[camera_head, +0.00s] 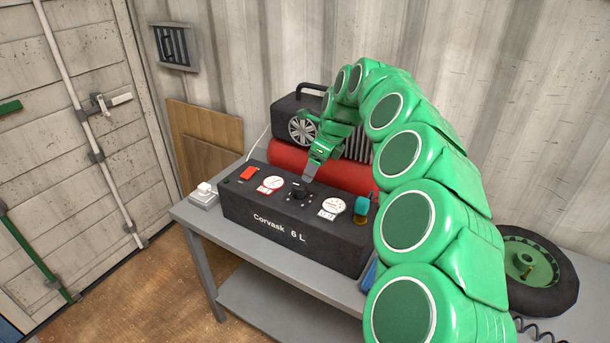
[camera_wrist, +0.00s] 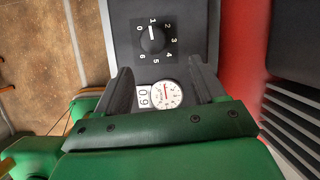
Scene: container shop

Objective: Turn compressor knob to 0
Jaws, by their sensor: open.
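The compressor's black control box (camera_head: 290,233), lettered "Corvask 6 L", sits on a grey bench. Its round black knob (camera_head: 299,191) is in the middle of the top face. In the wrist view the knob (camera_wrist: 153,40) has a dial numbered 0 to 6 around it, and its white pointer line is at or close to 1. My gripper (camera_head: 309,180) is above the box near the knob, pointing down. In the wrist view its two dark fingers (camera_wrist: 163,78) are spread wide and empty, with the knob beyond the tips. Whether they are level with the knob I cannot tell.
A red switch (camera_head: 249,173), a left gauge (camera_head: 271,184), a right gauge (camera_head: 333,206) and a teal valve (camera_head: 362,205) flank the knob. The red tank (camera_head: 290,160) lies behind. A white plug (camera_head: 204,195) is on the bench at left; a wheel (camera_head: 535,270) is at right.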

